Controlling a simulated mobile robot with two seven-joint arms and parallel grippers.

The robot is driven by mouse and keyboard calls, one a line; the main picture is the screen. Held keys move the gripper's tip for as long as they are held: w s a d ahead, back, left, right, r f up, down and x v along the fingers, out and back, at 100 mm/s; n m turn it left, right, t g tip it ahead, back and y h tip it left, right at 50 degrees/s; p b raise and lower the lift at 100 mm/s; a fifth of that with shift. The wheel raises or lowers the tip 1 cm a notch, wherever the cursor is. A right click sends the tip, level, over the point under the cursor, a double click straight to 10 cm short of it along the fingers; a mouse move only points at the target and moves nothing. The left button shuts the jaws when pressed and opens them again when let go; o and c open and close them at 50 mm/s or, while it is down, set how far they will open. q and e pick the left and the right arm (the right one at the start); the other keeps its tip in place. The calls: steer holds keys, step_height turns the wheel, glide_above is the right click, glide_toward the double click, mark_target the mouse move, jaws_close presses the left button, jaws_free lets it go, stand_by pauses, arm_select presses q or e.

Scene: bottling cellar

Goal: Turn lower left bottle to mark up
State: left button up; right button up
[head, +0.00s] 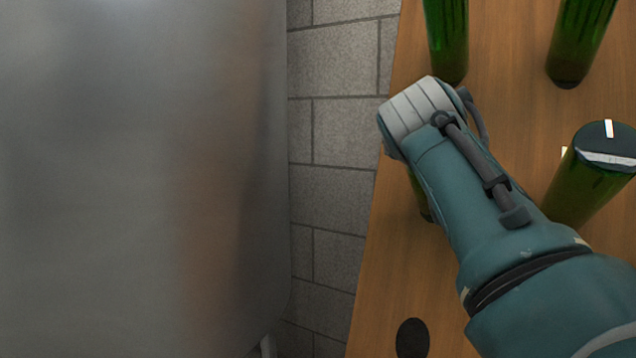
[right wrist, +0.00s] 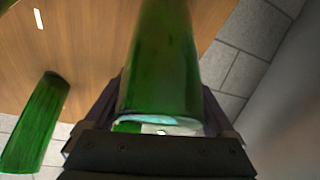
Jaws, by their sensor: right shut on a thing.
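The lower left bottle (head: 417,195), green glass, is mostly hidden behind my right arm in the head view. In the right wrist view a green bottle (right wrist: 160,60) stands between the two dark fingers of my right gripper (right wrist: 160,100), which is shut on it. Its near end shows a pale patch and a small white spot by the palm; I cannot tell which way its mark points. In the head view the fingers are hidden under the forearm. My left gripper is in neither view.
A green bottle (head: 590,185) with white strips on its dark end stands right of my arm. Two more bottles, one left (head: 447,40) and one right (head: 580,40), are at the top. A black disc (head: 413,338) is on the wooden panel. A large grey metal surface (head: 140,180) fills the left.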

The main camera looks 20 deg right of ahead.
steer(key=m+b, duration=0.1)
steer(key=m+g+h+b, duration=0.1)
steer(key=b, duration=0.1)
steer(key=m+b, duration=0.1)
steer(key=m, duration=0.1)
steer(key=shift+s+d+f+h+b, duration=0.2)
steer(key=shift+f+h+b, duration=0.05)
steer(key=shift+h+b, duration=0.1)
steer(key=shift+s+d+r+m+g+h+b, duration=0.1)
steer(key=shift+m+g+h+b, duration=0.15)
steer(key=shift+m+b, duration=0.3)
steer(key=shift+s+r+m+g+h+b, duration=0.1)
steer(key=shift+m+g+b, duration=0.3)
steer(key=shift+m, duration=0.25)
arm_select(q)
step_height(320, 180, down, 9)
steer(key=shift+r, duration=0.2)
arm_select(e)
steer(key=shift+m, duration=0.3)
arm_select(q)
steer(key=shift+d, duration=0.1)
arm_select(e)
steer(key=o, duration=1.1)
steer(key=shift+r, duration=0.1)
steer(key=shift+c, duration=0.2)
steer(key=shift+d, duration=0.1)
